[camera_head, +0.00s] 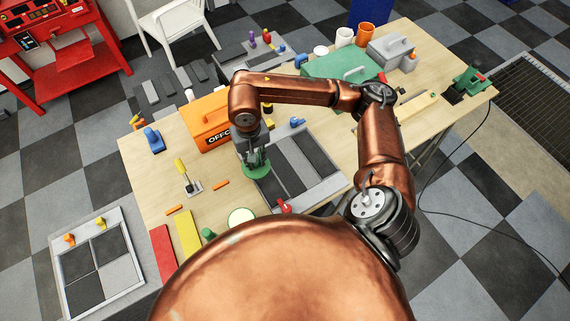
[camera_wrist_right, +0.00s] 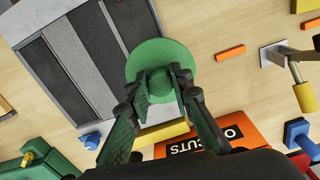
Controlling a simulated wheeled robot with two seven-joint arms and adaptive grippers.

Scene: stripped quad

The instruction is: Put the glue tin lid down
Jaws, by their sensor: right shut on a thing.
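The glue tin lid is a green disc with a round knob; it shows in the head view (camera_head: 259,173) and in the wrist view (camera_wrist_right: 178,54). My right gripper (camera_head: 254,160) is shut on its knob, with the fingers on either side of it in the wrist view (camera_wrist_right: 160,80). The lid overlaps the edge of the grey panelled board (camera_head: 325,194); I cannot tell whether it touches anything below. A round tin with a pale top and green rim (camera_head: 241,216) stands near the table's front edge, partly hidden by my body. My left gripper is out of view.
An orange box (camera_head: 206,115) stands behind the lid. A yellow-handled scraper (camera_head: 187,177) and orange sticks (camera_head: 221,184) lie to the left. Red (camera_head: 162,252) and yellow (camera_head: 188,234) slabs lie front left. Bare tabletop shows between these things.

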